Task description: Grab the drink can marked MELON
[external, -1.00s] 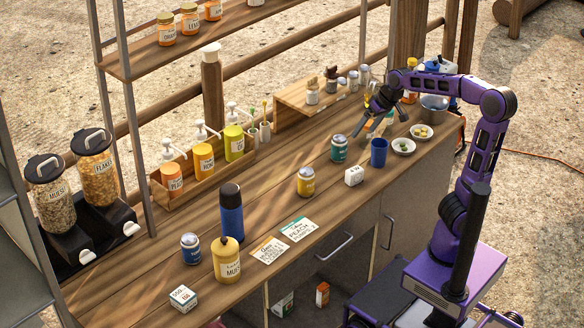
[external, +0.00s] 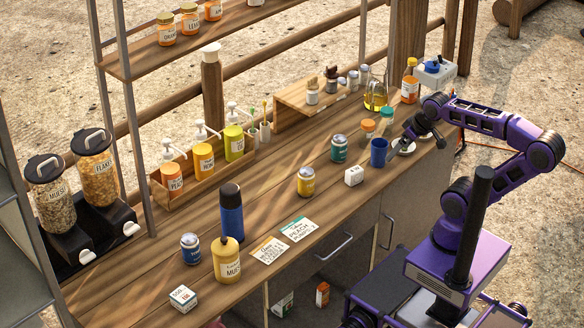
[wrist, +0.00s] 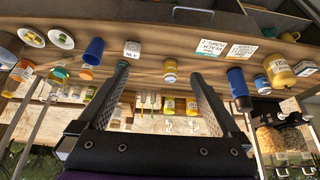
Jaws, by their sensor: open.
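Three drink cans stand upright on the wooden counter: a yellow can (external: 306,182) near the middle, a teal can (external: 339,149) further right, and a dark blue can (external: 190,249) at the left. Their lettering is too small to read surely, so I cannot tell which says MELON. In the wrist view the yellow can (wrist: 170,71) shows between the fingers, some way off; the blue can (wrist: 262,84) is at the right, and the teal can is mostly hidden by the left finger. My gripper (external: 403,146) is open and empty, at the counter's right end beside the blue cup.
A blue cup (external: 378,152) and white box (external: 354,176) stand near the teal can. A tall blue bottle (external: 231,212) and yellow mustard-like bottle (external: 227,261) stand left. Two flat cards (external: 298,229) lie at the front edge. Pump bottles (external: 203,157) line the back.

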